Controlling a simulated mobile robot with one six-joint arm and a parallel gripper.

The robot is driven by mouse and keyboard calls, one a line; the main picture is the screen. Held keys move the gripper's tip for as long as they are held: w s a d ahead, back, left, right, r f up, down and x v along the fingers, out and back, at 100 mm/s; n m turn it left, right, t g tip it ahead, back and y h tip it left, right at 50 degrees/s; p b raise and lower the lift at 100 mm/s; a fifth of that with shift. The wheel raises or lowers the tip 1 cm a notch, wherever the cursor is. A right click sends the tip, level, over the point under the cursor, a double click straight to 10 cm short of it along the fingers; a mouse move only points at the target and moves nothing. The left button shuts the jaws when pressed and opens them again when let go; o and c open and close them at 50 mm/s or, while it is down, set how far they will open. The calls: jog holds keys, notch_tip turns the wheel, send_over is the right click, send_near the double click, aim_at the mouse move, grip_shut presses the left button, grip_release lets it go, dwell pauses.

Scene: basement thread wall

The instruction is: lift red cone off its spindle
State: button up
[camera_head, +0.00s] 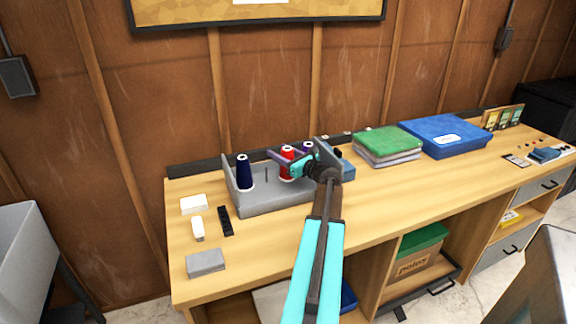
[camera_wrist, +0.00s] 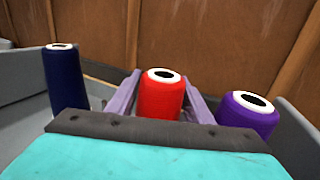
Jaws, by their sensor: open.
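The red cone (camera_head: 287,160) stands upright in the grey spindle rack (camera_head: 272,201). In the wrist view the red cone (camera_wrist: 161,97) stands between the two purple fingers of my gripper (camera_wrist: 160,100), which reach along its left and right sides. My gripper (camera_head: 291,160) is open around the cone, with a narrow gap showing on the right. The lower part of the cone is hidden behind my gripper's body. A dark blue cone (camera_head: 244,172) stands at the left of the rack. A purple cone (camera_wrist: 249,113) stands close to the right finger.
A bare spindle (camera_head: 266,174) stands between the dark blue and red cones.

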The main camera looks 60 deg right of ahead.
jog(key=shift+c, duration=0.2)
jog(key=c, duration=0.8)
jog(key=shift+r, duration=0.1)
jog(key=r, duration=0.4)
jog(key=s+r, duration=0.1)
jog(key=r, duration=0.2)
jog(key=shift+a, duration=0.35)
jog(key=s+a+b, duration=0.2)
jog(key=s+a, duration=0.1)
jog(key=s, duration=0.2)
jog(key=s+a+b, duration=0.3)
jog(key=s+a, duration=0.1)
jog(key=s, duration=0.1)
jog(key=s+a+b, duration=0.3)
jog(key=s+a, duration=0.1)
jog(key=s, duration=0.1)
jog(key=shift+f, duration=0.2)
